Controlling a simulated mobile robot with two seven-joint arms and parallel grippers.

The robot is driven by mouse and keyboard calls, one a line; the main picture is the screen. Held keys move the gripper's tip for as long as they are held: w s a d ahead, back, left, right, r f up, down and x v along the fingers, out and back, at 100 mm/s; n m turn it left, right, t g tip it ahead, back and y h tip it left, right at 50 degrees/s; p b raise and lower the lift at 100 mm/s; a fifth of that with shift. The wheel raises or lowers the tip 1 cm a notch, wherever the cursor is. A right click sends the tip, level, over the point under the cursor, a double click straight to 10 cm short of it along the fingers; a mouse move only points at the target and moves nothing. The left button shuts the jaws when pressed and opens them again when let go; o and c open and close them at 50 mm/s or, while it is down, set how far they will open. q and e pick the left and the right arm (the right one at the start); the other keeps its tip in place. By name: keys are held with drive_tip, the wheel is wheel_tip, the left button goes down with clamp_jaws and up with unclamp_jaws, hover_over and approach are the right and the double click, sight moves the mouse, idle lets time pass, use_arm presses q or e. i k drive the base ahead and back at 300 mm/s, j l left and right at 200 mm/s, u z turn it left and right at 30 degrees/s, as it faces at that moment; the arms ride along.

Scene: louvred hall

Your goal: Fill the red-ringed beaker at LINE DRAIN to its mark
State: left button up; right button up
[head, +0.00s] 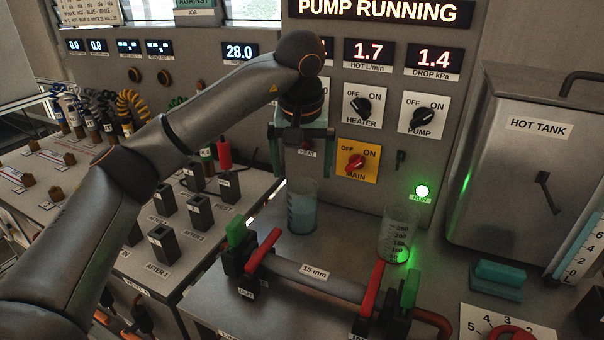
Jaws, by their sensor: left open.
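My left gripper (303,158) points down with its jaws open, in front of the panel and just above a clear beaker (302,212). This beaker stands upright on the bench and holds pale bluish liquid. I cannot tell whether the gripper's tips touch its rim. A second clear beaker (398,238) with printed graduations stands upright to the right, lit green by the run lamp. I see no clear red ring on either beaker, and I cannot make out a LINE DRAIN label. My right gripper is out of view.
A 15 mm pipe (318,280) with red and green handles crosses in front of the beakers. The hot tank (530,150) stands at the right, with a teal block (498,275) below it. The panel display (380,11) reads PUMP RUNNING.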

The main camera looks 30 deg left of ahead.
sight(397, 233)
drive_tip(key=k, duration=1)
